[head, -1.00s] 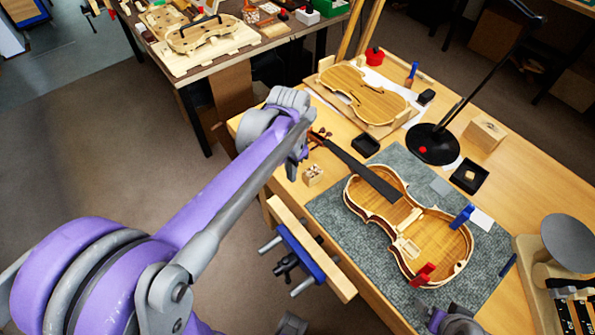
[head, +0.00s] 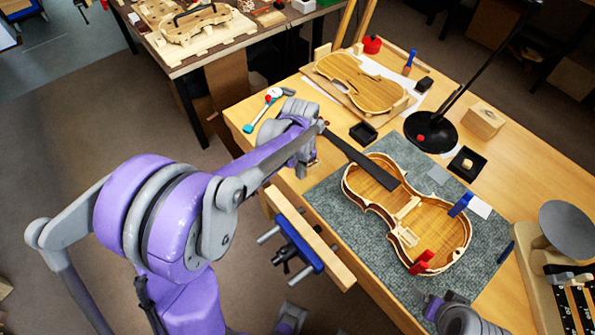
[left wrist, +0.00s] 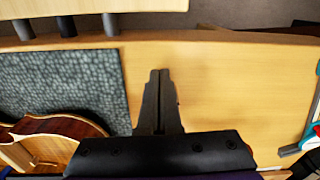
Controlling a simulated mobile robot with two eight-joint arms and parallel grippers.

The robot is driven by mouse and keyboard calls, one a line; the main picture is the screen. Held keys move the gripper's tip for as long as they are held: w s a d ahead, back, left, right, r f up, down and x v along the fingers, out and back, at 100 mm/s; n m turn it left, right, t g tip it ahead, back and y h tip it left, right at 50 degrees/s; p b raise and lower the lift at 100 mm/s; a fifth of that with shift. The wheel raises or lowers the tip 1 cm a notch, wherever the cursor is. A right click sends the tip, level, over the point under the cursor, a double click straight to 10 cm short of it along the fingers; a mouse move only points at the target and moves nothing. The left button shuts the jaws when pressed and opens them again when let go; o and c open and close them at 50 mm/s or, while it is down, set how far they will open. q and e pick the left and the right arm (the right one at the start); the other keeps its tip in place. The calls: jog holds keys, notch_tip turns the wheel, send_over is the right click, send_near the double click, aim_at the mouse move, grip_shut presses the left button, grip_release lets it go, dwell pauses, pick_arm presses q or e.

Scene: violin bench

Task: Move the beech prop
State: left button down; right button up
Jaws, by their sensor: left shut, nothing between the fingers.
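An open violin body (head: 440,228) lies on a grey mat with pale wooden pieces (head: 406,236) inside it. I cannot tell for certain which piece is the beech prop. My left gripper (head: 303,168) is over the bench left of the violin's neck, largely hidden by its own arm. In the left wrist view, its fingers (left wrist: 159,75) are shut and empty above bare wood, right of the mat. The end of my right arm shows at the bottom edge of the head view, beside the mat; its fingers are not clear.
The grey mat (head: 335,200) covers the bench middle. A black lamp base (head: 432,133), a pale block (head: 484,121) and a violin plate (head: 362,84) stand behind. A vise (head: 298,246) juts from the front edge.

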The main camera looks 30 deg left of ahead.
aim_at(323, 159)
pick_arm(q)
jog(key=w+d, duration=0.1)
jog(key=w, duration=0.2)
jog(key=w+d, duration=0.1)
jog(key=w, duration=0.2)
jog(key=w+d, duration=0.1)
jog(key=w, duration=0.2)
jog(key=shift+w, duration=0.25)
pick_arm(e)
jog(key=shift+f, duration=0.15)
pick_arm(q)
jog(key=shift+s, duration=0.15)
